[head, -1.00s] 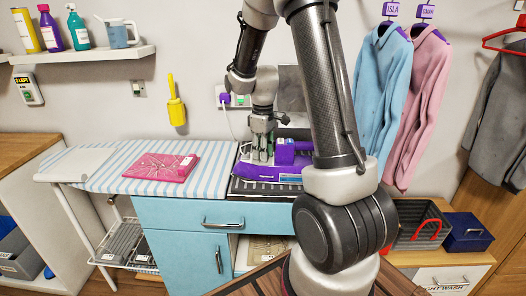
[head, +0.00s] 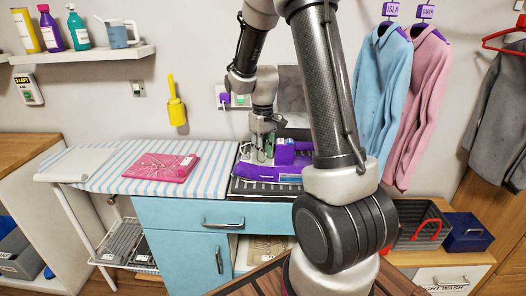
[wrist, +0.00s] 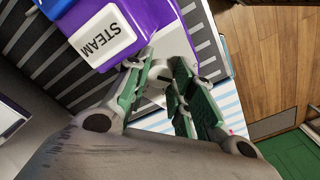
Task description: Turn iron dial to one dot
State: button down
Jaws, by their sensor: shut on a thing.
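The purple iron (head: 262,172) rests on a dark, striped mat on the right of the worktop. In the wrist view its purple body (wrist: 175,28) carries a white plate reading STEAM (wrist: 103,38). My gripper (head: 263,154) reaches down over the iron's left part. In the wrist view my gripper (wrist: 164,78) has its green-padded fingers closed in around a small pale round part, which looks like the iron's dial (wrist: 157,76). The fingers cover most of it, and I cannot read its dots or its setting.
A blue-and-white striped cover (head: 95,177) lies left of the iron, with a pink folded cloth (head: 161,167) on it. A wall socket with a purple plug (head: 225,99) is behind. Blue (head: 381,85) and pink (head: 421,100) shirts hang to the right.

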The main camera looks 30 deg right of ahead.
jog(key=shift+m, duration=1.9)
